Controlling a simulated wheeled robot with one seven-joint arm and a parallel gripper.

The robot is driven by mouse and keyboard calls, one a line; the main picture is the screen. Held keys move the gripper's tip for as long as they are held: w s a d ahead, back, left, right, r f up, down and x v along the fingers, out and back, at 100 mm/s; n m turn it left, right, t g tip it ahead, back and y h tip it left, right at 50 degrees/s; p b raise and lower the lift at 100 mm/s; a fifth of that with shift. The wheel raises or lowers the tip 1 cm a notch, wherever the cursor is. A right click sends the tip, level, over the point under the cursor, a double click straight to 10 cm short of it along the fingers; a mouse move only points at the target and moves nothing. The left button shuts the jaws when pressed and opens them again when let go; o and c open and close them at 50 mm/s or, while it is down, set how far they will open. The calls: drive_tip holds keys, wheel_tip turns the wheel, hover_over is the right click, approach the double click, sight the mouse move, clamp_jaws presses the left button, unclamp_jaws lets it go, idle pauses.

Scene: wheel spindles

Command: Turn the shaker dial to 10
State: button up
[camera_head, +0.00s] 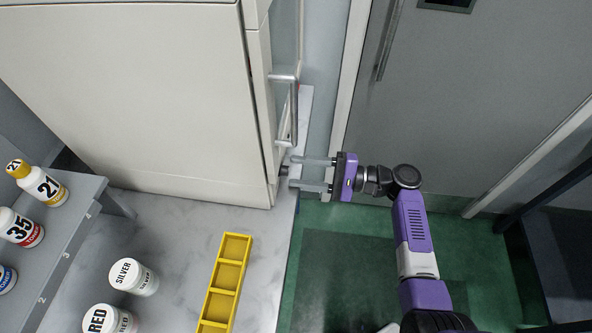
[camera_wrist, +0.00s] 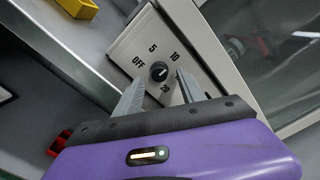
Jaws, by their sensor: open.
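The shaker dial (camera_wrist: 158,71) is a small round dark knob on a pale panel (camera_wrist: 134,45) marked OFF, 5, 10 and 20. A light mark shows on the knob, but it is too small to tell which number it points at. My gripper (camera_wrist: 161,78) is open, with one finger on each side of the dial; I cannot tell whether they touch it. In the head view my purple gripper (camera_head: 293,173) reaches left to the lower side of the large white cabinet (camera_head: 140,90), where the dial is barely visible.
A cabinet door handle (camera_head: 285,110) sticks out just above my gripper. A yellow divided tray (camera_head: 226,280) and a white SILVER jar (camera_head: 134,277) stand on the marble counter (camera_head: 185,235). Numbered bottles (camera_head: 42,187) stand on a grey rack at left. Green floor lies below my arm.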

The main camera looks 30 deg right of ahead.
drive_tip(key=b+v, duration=0.1)
drive_tip(key=v, duration=0.5)
drive_tip(key=shift+d, duration=0.15)
idle(0.3)
